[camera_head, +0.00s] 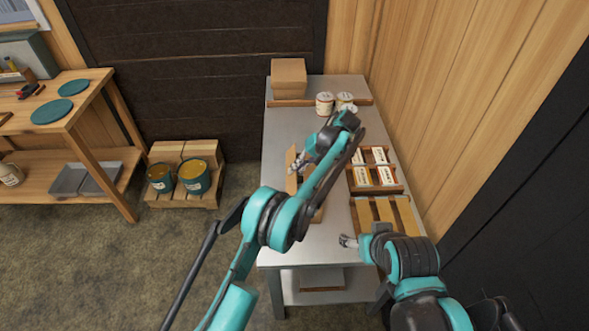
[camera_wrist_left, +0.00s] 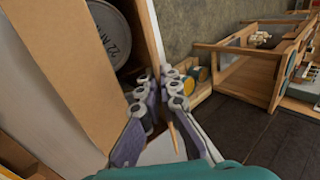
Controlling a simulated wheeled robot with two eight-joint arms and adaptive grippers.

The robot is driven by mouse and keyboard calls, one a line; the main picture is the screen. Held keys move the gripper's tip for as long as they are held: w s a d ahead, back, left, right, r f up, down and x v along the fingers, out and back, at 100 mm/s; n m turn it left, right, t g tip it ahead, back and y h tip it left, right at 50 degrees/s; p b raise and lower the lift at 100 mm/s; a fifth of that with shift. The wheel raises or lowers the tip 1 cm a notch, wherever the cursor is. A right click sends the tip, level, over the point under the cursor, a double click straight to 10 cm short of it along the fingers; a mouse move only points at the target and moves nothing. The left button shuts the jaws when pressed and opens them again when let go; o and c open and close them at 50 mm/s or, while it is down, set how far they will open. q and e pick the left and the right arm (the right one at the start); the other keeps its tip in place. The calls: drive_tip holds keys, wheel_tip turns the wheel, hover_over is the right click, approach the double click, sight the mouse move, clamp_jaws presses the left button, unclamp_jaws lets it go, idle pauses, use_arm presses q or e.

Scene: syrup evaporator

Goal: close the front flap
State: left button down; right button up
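An open cardboard box (camera_head: 291,172) stands on the metal table, largely hidden behind my left arm in the head view. In the left wrist view, a broad brown cardboard flap (camera_wrist_left: 75,75) crosses the left side, and a can with a printed lid (camera_wrist_left: 104,35) shows inside the box. I cannot tell for sure which flap is the front one. My left gripper (camera_head: 296,164) is beside the box. In the left wrist view its fingertips (camera_wrist_left: 160,84) come close together near the box's edge, with nothing clearly held; contact is unclear. My right gripper (camera_head: 347,241) is low over the table's front right, too small to read.
On the metal table (camera_head: 285,125), a closed box (camera_head: 289,77) and several white cans (camera_head: 325,103) stand at the back. A wooden crate of packets (camera_head: 373,176) and a slatted tray (camera_head: 386,214) line the right side, near the wood wall.

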use_arm(q)
drive_tip(key=c, duration=1.8)
unclamp_jaws()
drive_tip(key=shift+o, duration=0.2)
drive_tip(key=v, duration=0.7)
drive_tip(key=shift+d+r, duration=0.15)
drive_tip(key=shift+d, duration=0.05)
